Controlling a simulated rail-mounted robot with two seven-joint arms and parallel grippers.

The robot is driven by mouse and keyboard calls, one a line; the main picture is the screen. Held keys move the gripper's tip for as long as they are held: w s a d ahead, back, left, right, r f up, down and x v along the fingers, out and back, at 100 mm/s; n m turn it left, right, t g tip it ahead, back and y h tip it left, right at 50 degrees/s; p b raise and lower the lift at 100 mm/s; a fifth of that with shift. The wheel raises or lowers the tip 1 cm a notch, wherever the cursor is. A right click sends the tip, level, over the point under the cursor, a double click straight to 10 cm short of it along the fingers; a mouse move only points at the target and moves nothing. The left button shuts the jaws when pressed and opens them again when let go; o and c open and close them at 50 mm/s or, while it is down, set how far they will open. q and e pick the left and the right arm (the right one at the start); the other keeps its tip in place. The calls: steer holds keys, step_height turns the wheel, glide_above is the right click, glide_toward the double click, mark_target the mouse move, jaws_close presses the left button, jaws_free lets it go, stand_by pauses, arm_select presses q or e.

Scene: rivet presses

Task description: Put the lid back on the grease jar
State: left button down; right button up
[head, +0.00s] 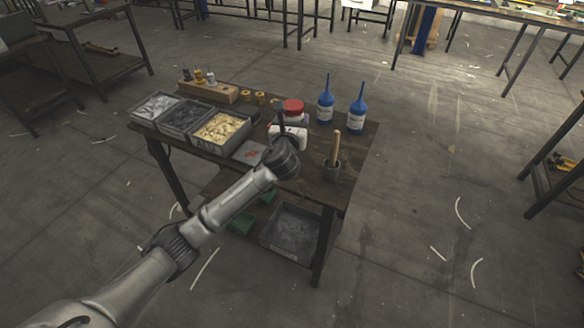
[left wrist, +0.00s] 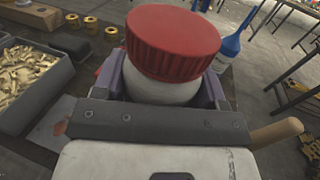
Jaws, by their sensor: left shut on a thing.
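The red ridged lid (head: 293,105) sits on top of the white grease jar (left wrist: 162,92); the lid also shows large in the left wrist view (left wrist: 172,42). The lid covers the jar's mouth; I cannot tell whether it is fully seated. My left gripper (head: 291,124) reaches in from the near side of the table. Its purple-grey fingers are shut on the white jar body, one on each side, just below the lid. The jar's lower part is hidden by the gripper, so I cannot tell whether it touches the table. My right gripper is in neither view.
The dark worktable (head: 345,180) holds three parts bins at left, including one of brass pieces (head: 222,130). A wooden block (head: 208,92) and brass rings stand behind.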

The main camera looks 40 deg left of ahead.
arm_select(q)
steer(key=shift+w+a+f, duration=0.25)
steer(key=shift+a+f, duration=0.1)
steer(key=shift+f+b, duration=1.2)
steer(key=shift+f, duration=1.35)
step_height(320, 180, down, 5)
steer(key=b, duration=0.3)
